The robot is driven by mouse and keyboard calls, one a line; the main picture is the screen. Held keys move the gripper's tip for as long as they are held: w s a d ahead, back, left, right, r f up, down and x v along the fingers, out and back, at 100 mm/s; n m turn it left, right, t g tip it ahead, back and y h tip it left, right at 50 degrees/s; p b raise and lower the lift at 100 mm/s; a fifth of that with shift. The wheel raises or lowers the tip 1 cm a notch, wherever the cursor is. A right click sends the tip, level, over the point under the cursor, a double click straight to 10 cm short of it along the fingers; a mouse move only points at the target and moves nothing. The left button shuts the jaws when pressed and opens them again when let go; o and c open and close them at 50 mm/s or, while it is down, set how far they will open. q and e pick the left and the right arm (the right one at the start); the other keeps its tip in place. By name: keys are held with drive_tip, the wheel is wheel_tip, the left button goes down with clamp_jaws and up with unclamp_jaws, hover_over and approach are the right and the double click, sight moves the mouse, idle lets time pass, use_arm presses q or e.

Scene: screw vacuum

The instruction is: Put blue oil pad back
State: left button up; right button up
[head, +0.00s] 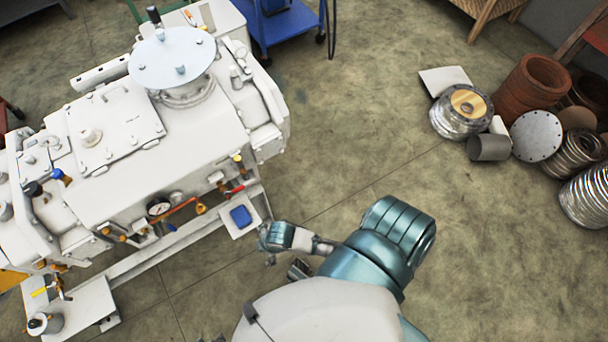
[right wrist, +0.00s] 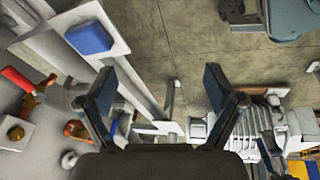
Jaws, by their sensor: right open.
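The blue oil pad (head: 240,215) lies on a small white plate (head: 254,222) at the lower right end of the white vacuum machine. In the right wrist view the blue pad (right wrist: 90,38) sits at the upper left, on the bare white plate (right wrist: 118,42). My right gripper (head: 267,240) is just right of and below the plate in the head view. In the right wrist view its two fingers (right wrist: 160,85) are spread wide with nothing between them. The pad is outside the fingers, beyond the left fingertip. My left gripper is not in view.
The white vacuum machine (head: 130,150) fills the left side, with a gauge, red-handled valve (head: 234,190) and brass fittings near the plate. A blue cart (head: 285,25) stands at the back. Pipes and flanges (head: 535,130) lie at the right. The middle floor is clear.

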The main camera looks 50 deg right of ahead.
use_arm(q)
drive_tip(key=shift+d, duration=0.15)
use_arm(e)
drive_tip(key=s+d+m+h, duration=0.1)
drive_tip(key=s+d+m, duration=0.7)
drive_tip(key=d+m, duration=0.1)
drive_tip(key=shift+s+d+f+m+g+h, duration=0.3)
drive_tip(key=shift+s+d+f+m+g, duration=0.1)
drive_tip(key=shift+d, duration=0.15)
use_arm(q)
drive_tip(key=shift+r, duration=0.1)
use_arm(e)
drive_tip(key=shift+w+a, duration=0.1)
drive_tip(key=shift+a, duration=0.1)
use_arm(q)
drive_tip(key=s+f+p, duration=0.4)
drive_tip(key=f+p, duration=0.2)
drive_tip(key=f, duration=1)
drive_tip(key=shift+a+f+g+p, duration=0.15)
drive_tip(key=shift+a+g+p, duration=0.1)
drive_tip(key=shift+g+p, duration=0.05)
use_arm(e)
drive_tip(key=s+f, duration=0.4)
drive_tip(key=f, duration=1.2)
drive_tip(key=shift+d+g, duration=0.25)
drive_tip(key=shift+g, duration=0.05)
